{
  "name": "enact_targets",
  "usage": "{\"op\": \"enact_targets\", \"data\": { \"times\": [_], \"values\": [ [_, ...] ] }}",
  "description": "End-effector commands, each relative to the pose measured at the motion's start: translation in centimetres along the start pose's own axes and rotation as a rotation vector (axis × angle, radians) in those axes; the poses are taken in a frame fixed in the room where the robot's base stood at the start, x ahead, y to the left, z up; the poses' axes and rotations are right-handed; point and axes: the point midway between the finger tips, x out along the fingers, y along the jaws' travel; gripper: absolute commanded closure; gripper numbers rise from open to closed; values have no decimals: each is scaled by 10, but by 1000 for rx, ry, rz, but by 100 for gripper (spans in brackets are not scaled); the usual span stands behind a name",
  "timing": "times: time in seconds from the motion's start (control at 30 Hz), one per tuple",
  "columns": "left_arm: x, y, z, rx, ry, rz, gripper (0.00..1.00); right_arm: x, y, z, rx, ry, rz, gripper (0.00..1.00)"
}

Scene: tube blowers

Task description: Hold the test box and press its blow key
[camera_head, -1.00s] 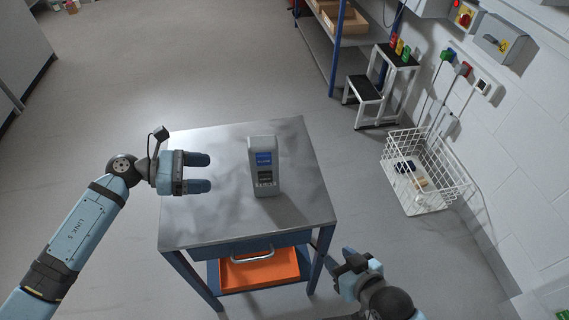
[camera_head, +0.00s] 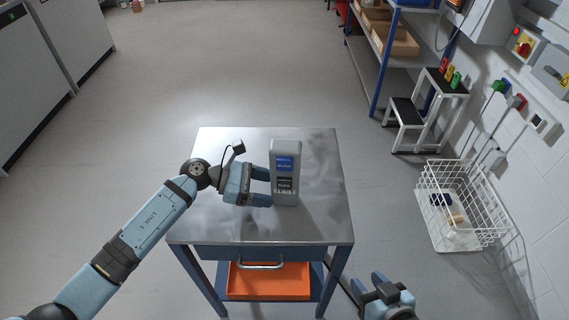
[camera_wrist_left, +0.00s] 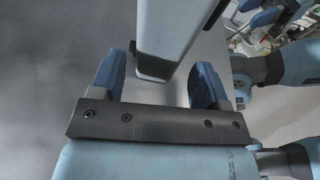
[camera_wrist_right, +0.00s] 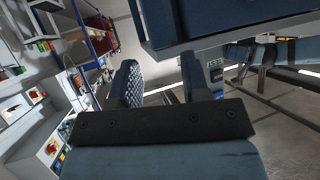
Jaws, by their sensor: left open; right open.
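The grey test box (camera_head: 286,178) stands upright on the metal-topped table (camera_head: 215,222). Its blue screen and a dark panel with small keys below it face my head camera; which key is the blow key cannot be read. My left gripper (camera_head: 267,187) is open at the left side of the box, with its fingertips at the box's edge. In the left wrist view the lower part of the box (camera_wrist_left: 168,45) shows between and just beyond the open fingers. My right gripper (camera_head: 380,284) is open and empty, low at the right of the table's front.
An orange tray (camera_head: 268,283) sits on the table's lower shelf, below a drawer handle (camera_head: 261,266). A white wire basket (camera_head: 462,205), a step stool (camera_head: 428,108) and a shelf rack (camera_head: 375,62) stand at the right. The tabletop around the box is clear.

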Motion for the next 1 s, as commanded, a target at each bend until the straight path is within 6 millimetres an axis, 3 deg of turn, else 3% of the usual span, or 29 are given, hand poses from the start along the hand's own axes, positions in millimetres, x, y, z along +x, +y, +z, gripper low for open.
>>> {"op": "enact_targets", "data": {
  "times": [0.1,0.3,0.7,0.73,0.9,0.97,1.0],
  "values": [
    [18,0,-3,1,0,0,30,4,2,9,3,1,1,57],
    [35,0,-1,1,-1,1,30,5,0,7,10,13,-6,57],
    [40,0,0,0,0,0,30,2,-4,-1,10,28,-16,57],
    [40,0,0,0,0,0,33,2,-4,0,10,28,-16,57],
    [40,0,0,0,0,1,67,3,-3,2,10,24,-14,57],
    [40,0,0,0,0,1,67,3,-3,2,9,23,-14,57],
    [40,0,0,0,0,1,58,3,-2,2,9,22,-13,57]
  ]
}}
